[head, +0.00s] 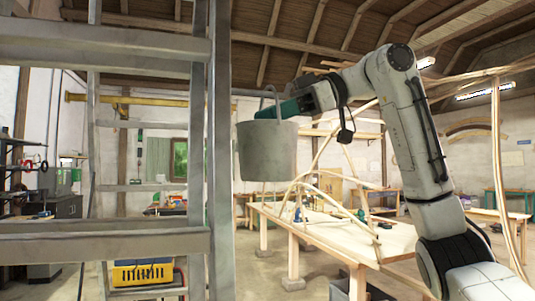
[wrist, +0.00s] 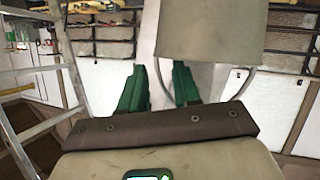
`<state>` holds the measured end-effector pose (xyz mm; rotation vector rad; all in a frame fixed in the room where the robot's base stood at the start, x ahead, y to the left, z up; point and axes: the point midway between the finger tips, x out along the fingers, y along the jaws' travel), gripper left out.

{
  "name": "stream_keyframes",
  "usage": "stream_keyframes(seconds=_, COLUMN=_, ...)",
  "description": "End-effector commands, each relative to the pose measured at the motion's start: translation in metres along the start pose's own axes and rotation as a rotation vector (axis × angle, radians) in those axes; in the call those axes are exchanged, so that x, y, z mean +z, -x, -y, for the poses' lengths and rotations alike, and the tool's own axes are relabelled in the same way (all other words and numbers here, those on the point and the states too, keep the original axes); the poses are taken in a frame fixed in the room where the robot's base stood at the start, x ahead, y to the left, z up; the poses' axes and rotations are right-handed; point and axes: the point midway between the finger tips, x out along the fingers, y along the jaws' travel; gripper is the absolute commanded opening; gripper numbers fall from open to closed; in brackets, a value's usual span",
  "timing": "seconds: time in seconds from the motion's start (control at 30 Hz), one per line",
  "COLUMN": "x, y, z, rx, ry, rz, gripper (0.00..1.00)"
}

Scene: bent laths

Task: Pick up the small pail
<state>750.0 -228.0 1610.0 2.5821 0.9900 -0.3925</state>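The small pail (head: 267,152) is plain grey and upright in the head view, with its thin bail handle raised above the rim. No support shows under it, and the table behind is lower in the picture. My gripper (head: 283,109) has green fingers and reaches in from the right at the pail's rim and handle. In the wrist view the pail (wrist: 212,35) fills the top, with its handle curving down beside the right finger. Whether the handle touches a finger is hidden.
A grey ladder (head: 222,130) stands close at the left of the pail. A long wooden table (head: 340,236) with bent laths (head: 345,197) lies behind and to the right. A yellow crate (head: 143,272) sits low at the left.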

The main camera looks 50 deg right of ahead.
Motion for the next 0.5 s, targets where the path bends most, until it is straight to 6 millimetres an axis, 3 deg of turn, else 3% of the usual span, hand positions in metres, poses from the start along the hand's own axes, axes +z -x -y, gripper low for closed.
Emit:
stream_keyframes(seconds=0.3, x=-0.0001, y=0.0003, z=0.0000, rx=0.000, ry=0.000, rz=0.000, gripper=0.01)
stream_keyframes(seconds=0.5, x=-0.0001, y=0.0004, z=-0.0001, rx=0.000, ry=0.000, rz=0.000, gripper=0.00)
